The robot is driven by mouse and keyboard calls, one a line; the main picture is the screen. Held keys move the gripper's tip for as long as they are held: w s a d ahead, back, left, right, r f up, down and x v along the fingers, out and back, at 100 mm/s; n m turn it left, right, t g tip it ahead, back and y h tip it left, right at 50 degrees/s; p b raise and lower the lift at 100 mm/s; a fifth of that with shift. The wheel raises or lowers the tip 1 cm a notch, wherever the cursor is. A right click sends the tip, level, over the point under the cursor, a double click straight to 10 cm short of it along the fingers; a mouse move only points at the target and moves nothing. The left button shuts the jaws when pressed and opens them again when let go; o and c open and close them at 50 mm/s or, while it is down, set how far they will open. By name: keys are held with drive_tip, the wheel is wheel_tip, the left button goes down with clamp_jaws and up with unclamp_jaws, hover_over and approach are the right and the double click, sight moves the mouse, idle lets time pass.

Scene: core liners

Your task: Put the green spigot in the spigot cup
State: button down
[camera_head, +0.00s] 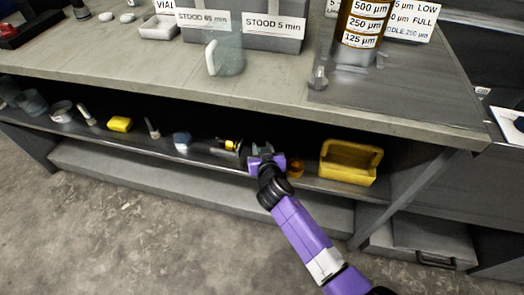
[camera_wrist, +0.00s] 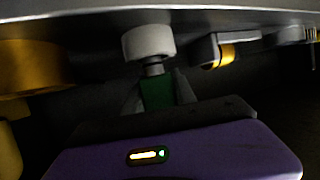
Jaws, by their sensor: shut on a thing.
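My gripper (camera_head: 265,152) is inside the lower shelf under the bench. In the wrist view my gripper (camera_wrist: 157,92) is shut on the green spigot (camera_wrist: 156,94), whose green body sits between the fingers. A dark neck and a pale grey round piece (camera_wrist: 149,42) extend beyond it; I cannot tell if the round piece belongs to the spigot. In the head view the spigot is mostly hidden by the gripper. A small amber cup (camera_head: 295,168) stands just right of the gripper, and shows dark yellow at left in the wrist view (camera_wrist: 30,68). I cannot tell if it is the spigot cup.
A yellow bin (camera_head: 349,163) stands right on the shelf. A black and yellow item (camera_head: 229,146) lies close left of the gripper. A yellow block (camera_head: 120,124) and several small items are farther left. The bench top (camera_head: 290,98) overhangs the shelf closely.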

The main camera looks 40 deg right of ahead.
drive_tip(key=shift+f, duration=0.3)
drive_tip(key=shift+f, duration=0.15)
drive_tip(key=c, duration=1)
unclamp_jaws()
drive_tip(key=shift+r, duration=0.35)
drive_tip(key=p+v, duration=0.1)
drive_tip(key=v, duration=1.1)
drive_tip(key=shift+f+p, duration=0.15)
drive_tip(key=shift+p, duration=0.2)
